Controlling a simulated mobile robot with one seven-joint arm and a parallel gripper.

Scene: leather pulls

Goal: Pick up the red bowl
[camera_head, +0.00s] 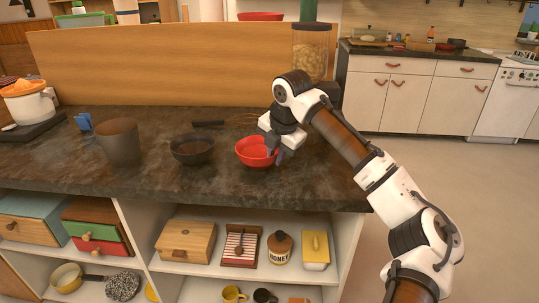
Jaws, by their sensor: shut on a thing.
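The red bowl (252,153) sits upright on the dark stone counter (215,184), near its right end. My gripper (278,150) comes down over the bowl's right side, with its fingers at the right rim. It is shut on the bowl's rim; the fingers and my arm hide part of that side. I cannot tell whether the bowl is lifted at all from the counter.
Open shelves (205,270) hold boxes and jars below.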

